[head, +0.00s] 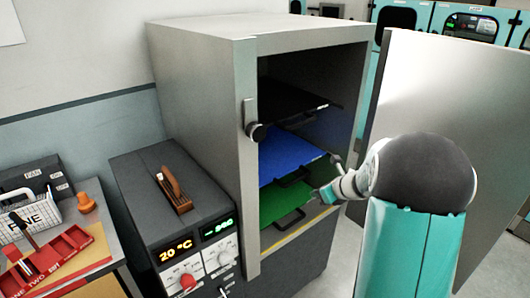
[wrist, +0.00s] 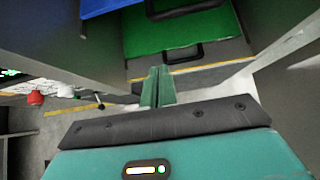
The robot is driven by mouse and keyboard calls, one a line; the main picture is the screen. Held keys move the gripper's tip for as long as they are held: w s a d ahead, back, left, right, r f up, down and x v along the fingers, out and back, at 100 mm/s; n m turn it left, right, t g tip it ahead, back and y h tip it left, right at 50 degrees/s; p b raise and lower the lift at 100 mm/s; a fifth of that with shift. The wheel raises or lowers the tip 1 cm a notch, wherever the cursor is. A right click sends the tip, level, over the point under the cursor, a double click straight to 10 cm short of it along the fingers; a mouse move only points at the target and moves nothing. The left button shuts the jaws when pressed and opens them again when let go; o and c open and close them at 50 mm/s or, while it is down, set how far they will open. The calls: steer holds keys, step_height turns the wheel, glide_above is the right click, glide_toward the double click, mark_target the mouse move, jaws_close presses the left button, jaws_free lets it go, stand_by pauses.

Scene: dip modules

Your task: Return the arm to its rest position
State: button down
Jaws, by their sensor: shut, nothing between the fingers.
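My gripper shows in the wrist view with its two slim green fingers (wrist: 157,88) together and nothing between them. In the head view my arm reaches in from the right, and its small end (head: 330,192) is at the open front of the grey cabinet (head: 199,90), beside the green tray. The wrist view shows the green tray (wrist: 175,32) and its dark handle beyond the fingertips, with a visible space between. The exact gap to the tray is hard to tell.
The cabinet holds a black tray (head: 292,97), a blue tray (head: 285,155) and the green tray (head: 285,204). Its open door (head: 440,105) stands close behind my arm. A dark control unit (head: 145,190) stands left, beside a table with a red rack (head: 50,262).

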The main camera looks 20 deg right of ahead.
steer(key=s+a+r+n+g, duration=0.2)
steer(key=s+a+r+n, duration=0.4)
steer(key=a+n, duration=0.25)
steer(key=s+a+r+n+g, duration=0.1)
steer(key=s+a+r+n, duration=0.5)
steer(key=a, duration=0.3)
steer(key=s+a+r+n+h, duration=0.1)
steer(key=s+a+n, duration=0.1)
steer(key=s+n, duration=0.6)
steer(key=s+a+r+n+h, duration=0.1)
steer(key=s+a+n+h, duration=0.1)
steer(key=s+n, duration=0.6)
steer(key=shift+s+a+r+n+g, duration=0.15)
steer(key=shift+s+a+n+g, duration=0.2)
steer(key=shift+a+n, duration=0.35)
steer(key=shift+s+d, duration=0.1)
steer(key=shift+d, duration=0.05)
